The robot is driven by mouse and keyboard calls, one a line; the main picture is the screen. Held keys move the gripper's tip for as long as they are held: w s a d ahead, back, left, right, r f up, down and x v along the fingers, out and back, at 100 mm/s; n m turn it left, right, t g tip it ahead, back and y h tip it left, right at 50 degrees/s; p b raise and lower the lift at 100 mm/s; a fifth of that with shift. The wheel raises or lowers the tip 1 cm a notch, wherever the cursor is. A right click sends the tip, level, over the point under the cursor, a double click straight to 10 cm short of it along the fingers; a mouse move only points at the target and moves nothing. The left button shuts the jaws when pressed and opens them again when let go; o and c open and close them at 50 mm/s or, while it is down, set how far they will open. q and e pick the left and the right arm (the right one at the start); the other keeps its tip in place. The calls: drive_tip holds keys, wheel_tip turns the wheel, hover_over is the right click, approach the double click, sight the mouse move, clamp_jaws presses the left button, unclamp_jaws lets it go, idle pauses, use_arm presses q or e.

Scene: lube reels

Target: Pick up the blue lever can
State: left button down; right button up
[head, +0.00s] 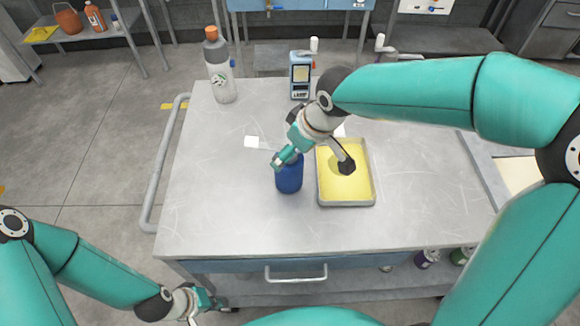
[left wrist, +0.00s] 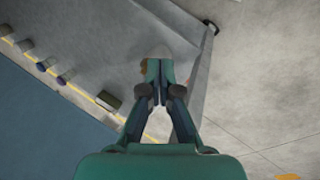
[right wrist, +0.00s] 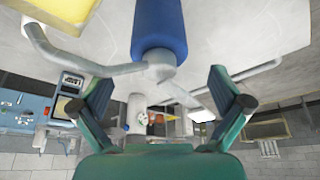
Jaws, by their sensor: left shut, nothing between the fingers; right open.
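The blue lever can (head: 289,178) stands on the metal table, left of a yellow tray. In the right wrist view its blue body (right wrist: 160,25) and grey top with a curved spout show ahead of my fingers. My right gripper (head: 312,160) is open above the can and partly hides its top in the head view. In the right wrist view the right gripper (right wrist: 158,95) has its fingers apart, with the grey top between their lines; I see no grip on it. My left gripper (head: 212,300) is shut and empty, low beside the table's front edge; it also shows in the left wrist view (left wrist: 158,85).
The yellow tray (head: 347,203) lies just right of the can. A grey bottle with an orange cap (head: 220,70) and a small blue device (head: 300,75) stand at the back. A bar handle (head: 160,165) runs along the left side. The table's front is clear; containers (head: 427,258) sit on the shelf below.

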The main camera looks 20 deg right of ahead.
drive_tip(key=shift+x, duration=1.95)
drive_tip(key=shift+s+d, duration=0.1)
clamp_jaws()
